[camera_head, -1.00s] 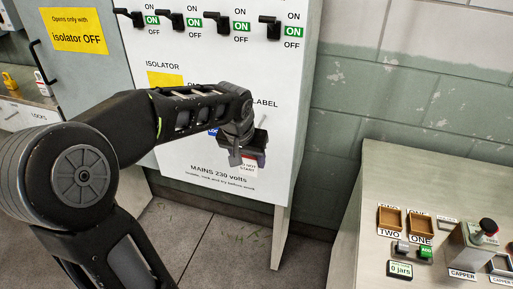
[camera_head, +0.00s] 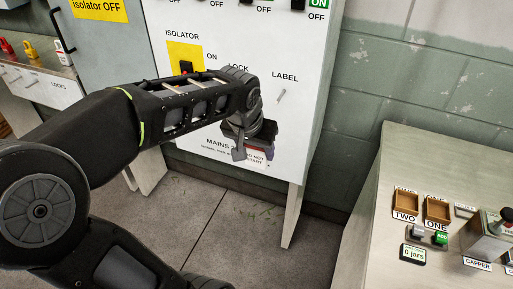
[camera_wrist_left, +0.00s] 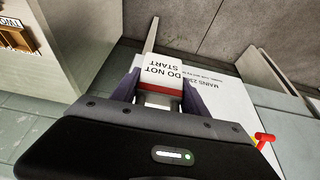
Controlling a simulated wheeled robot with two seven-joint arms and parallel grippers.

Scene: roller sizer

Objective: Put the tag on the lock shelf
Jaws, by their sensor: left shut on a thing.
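The tag (camera_head: 262,157) is a small white plate reading "DO NOT START" with a red band. My left gripper (camera_head: 250,143) is shut on it, in front of the lower part of the white panel. The left wrist view shows the tag (camera_wrist_left: 163,68) between the two fingers of the gripper (camera_wrist_left: 160,92), its printed end sticking out. The lock shelf (camera_head: 40,90), marked LOCKS, is at the far left of the head view, well away from the gripper. My right gripper is not in view.
The white panel (camera_head: 310,95) has an empty peg under LABEL (camera_head: 281,95) and an isolator (camera_head: 186,66) on a yellow plate. My left arm covers the lock place. A grey cabinet door (camera_head: 105,45) stands between shelf and panel. A bench (camera_head: 385,185) is at right.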

